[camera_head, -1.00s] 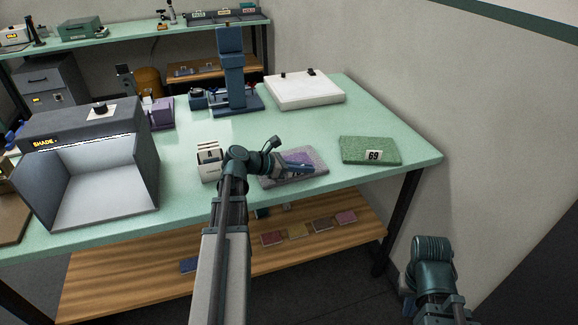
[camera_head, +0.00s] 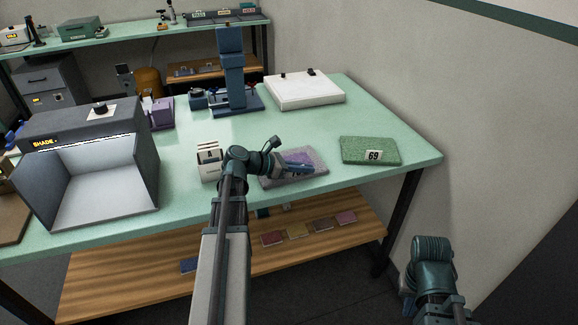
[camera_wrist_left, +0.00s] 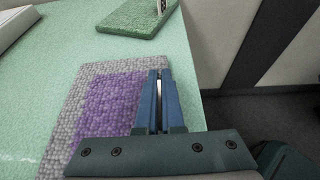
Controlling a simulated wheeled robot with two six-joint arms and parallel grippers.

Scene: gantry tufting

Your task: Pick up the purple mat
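The purple mat (camera_head: 279,181), a thin tufted square with a purple middle and a grey border, lies near the table's front edge. A label on its near side is partly hidden. It also shows in the left wrist view (camera_wrist_left: 108,104). My left gripper (camera_head: 309,166) is over the mat; its fingers (camera_wrist_left: 159,80) are at the mat's right edge in the left wrist view. They are close together with a narrow gap, and something pale shows between them. I cannot tell if they grip the mat. My right gripper (camera_head: 433,252) is low at the right, away from the table, fingers unclear.
A green mat (camera_head: 370,146) labelled 69 lies to the right. A small white rack (camera_head: 209,162) stands left of my left gripper. A grey shade booth (camera_head: 90,165), a blue press (camera_head: 233,75) and a white slab (camera_head: 303,91) stand on the green table (camera_head: 175,195).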

